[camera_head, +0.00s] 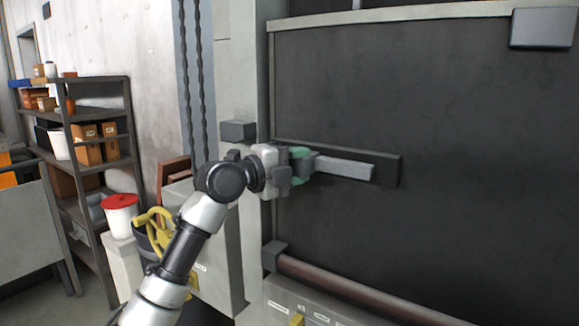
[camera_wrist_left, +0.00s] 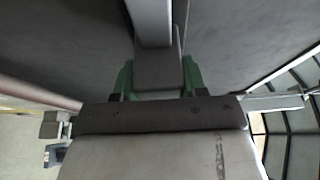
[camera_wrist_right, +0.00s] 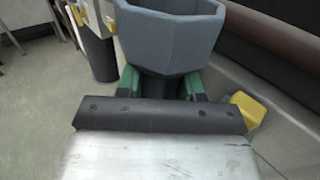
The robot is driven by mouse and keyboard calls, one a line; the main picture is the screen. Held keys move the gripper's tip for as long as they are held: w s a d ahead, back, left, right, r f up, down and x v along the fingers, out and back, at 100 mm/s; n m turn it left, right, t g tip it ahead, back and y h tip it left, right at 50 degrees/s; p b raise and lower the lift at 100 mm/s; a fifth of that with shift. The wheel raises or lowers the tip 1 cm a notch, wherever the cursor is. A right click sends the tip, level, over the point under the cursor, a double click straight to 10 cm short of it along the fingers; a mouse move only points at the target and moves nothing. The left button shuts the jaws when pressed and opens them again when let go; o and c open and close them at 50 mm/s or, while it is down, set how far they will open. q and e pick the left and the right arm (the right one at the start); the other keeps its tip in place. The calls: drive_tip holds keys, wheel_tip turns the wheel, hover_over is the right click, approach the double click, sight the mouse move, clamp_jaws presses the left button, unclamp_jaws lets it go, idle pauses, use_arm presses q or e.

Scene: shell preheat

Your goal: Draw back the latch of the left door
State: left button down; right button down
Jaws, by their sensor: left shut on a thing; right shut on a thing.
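The left door is a large dark panel (camera_head: 450,110) in a pale frame in the head view. Its latch, a light grey bar (camera_head: 345,170), lies level on a dark backing plate (camera_head: 388,172) near the door's left edge. My left gripper (camera_head: 302,165) has its green fingers on the grey block at the bar's left end. In the left wrist view the fingers sit either side of that latch block (camera_wrist_left: 158,70), shut on it. My right gripper (camera_wrist_right: 163,84) shows only in the right wrist view, shut on the narrow base of a blue-grey, many-sided cup (camera_wrist_right: 170,35).
A reddish-brown rail (camera_head: 350,287) runs below the door above a panel with a yellow switch (camera_head: 297,319). A grey box (camera_head: 543,28) sits at upper right. A shelf (camera_head: 100,85) with boxes and a red-lidded white bucket (camera_head: 120,218) stand at left.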

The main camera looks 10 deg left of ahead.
use_arm(q)
drive_tip(key=shift+d+f, duration=0.15)
drive_tip(key=shift+f, duration=0.05)
drive_tip(key=c, duration=1)
unclamp_jaws()
drive_tip(key=o, duration=0.4)
drive_tip(key=shift+d+r, duration=0.15)
use_arm(e)
drive_tip(key=shift+d, duration=0.2)
use_arm(q)
drive_tip(key=shift+s, duration=0.1)
drive_tip(key=shift+s+a, duration=0.15)
drive_tip(key=shift+a, duration=0.25)
use_arm(e)
drive_tip(key=shift+f, duration=0.15)
wheel_tip(320, 180, down, 4)
drive_tip(key=b, duration=0.4)
drive_tip(key=shift+a+r, duration=0.1)
drive_tip(key=shift+r, duration=0.1)
drive_tip(key=shift+f, duration=0.1)
use_arm(q)
drive_tip(key=v, duration=1.1)
